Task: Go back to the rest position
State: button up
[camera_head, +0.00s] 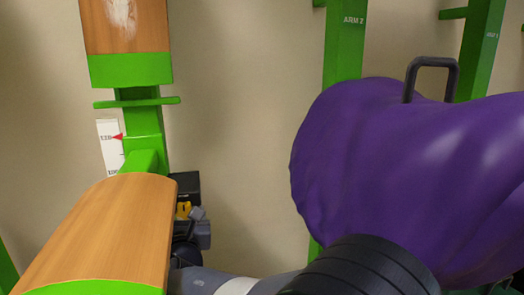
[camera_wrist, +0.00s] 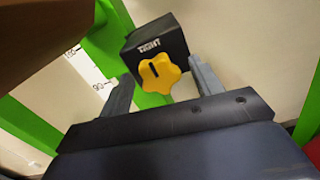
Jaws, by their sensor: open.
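My gripper (camera_head: 197,228) is at the end of my arm, behind and to the right of a wooden-topped green beam in the head view. In the wrist view my gripper (camera_wrist: 163,92) has its two grey fingers spread apart. A yellow star-shaped knob (camera_wrist: 158,73) sits between and just beyond the fingertips, on a black block (camera_wrist: 155,45) marked TIGHT. The knob (camera_head: 183,209) shows small in the head view, with the black block (camera_head: 186,184) above it. I cannot tell whether a finger touches the block.
The wooden-topped beam (camera_head: 105,235) stands close left of my gripper. A green post (camera_head: 143,135) carries a scale (camera_head: 110,146) with a red pointer near 120. A purple draped form (camera_head: 400,165) with a dark handle (camera_head: 431,64) fills the right. Beige wall (camera_head: 240,120) shows between.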

jog(key=shift+r+n+p, duration=0.1)
jog(key=shift+n+p, duration=0.5)
jog(key=shift+p, duration=0.1)
jog(key=shift+d, duration=0.1)
